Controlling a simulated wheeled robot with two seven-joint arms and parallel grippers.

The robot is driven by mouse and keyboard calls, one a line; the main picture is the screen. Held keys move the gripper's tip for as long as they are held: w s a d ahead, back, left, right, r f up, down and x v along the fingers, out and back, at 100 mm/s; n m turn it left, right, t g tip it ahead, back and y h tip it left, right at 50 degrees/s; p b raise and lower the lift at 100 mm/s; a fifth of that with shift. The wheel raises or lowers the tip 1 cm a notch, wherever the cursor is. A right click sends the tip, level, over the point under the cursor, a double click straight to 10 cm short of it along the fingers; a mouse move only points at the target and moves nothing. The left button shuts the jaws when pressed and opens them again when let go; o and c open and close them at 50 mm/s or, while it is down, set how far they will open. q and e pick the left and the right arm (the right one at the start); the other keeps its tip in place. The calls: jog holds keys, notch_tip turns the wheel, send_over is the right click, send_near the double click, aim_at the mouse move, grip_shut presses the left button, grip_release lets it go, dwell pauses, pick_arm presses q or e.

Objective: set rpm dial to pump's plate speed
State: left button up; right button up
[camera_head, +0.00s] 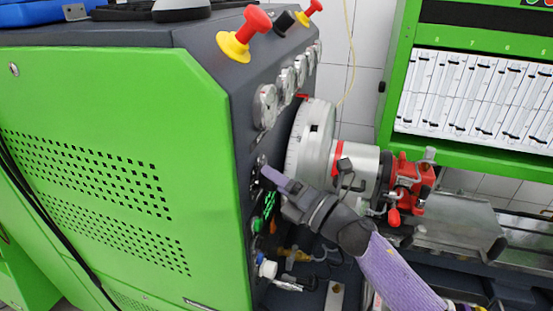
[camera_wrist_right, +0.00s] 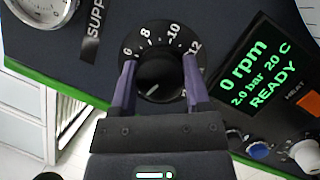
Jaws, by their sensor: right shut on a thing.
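The rpm dial (camera_wrist_right: 158,72) is a black round knob on the dark panel, with 6, 8, 10 and 12 readable on its scale. A short white mark on the knob sits toward its lower left. My right gripper (camera_wrist_right: 159,66) is shut on the knob, one purple finger on each side; the fingers hide part of the scale. In the head view my right gripper (camera_head: 268,174) reaches the panel from the right. The display (camera_wrist_right: 259,72) reads 0 rpm, 2.0 bar, 20 C, READY. The red pump (camera_head: 408,184) is clamped at right; no plate is readable. My left gripper is not in view.
Gauges (camera_head: 265,106) line the panel above the dial. A red mushroom button (camera_head: 257,19) stands out at the top. The grey flywheel (camera_head: 310,142) is close to my right wrist. More knobs (camera_wrist_right: 305,155) sit below the display.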

jog(key=m+h+p, duration=0.1)
jog(key=m+p, duration=0.2)
jog(key=p, duration=0.1)
jog(key=m+g+h+p, duration=0.1)
jog(key=m+p, duration=0.2)
jog(key=m+h+p, duration=0.1)
jog(key=m+p, duration=0.2)
jog(key=p, duration=0.1)
jog(key=shift+r+p, duration=0.3)
jog(key=shift+p, duration=0.05)
jog(key=shift+m+g+h+p, duration=0.3)
jog(key=shift+m+g+p, duration=0.2)
jog(key=shift+m+p, duration=0.6)
jog(key=shift+f+m+g+p, duration=0.2)
jog(key=shift+m+g+p, duration=0.3)
jog(key=shift+m+p, duration=0.4)
jog(key=shift+f, duration=0.1)
jog(key=o, duration=1.3)
jog(key=shift+a, duration=0.1)
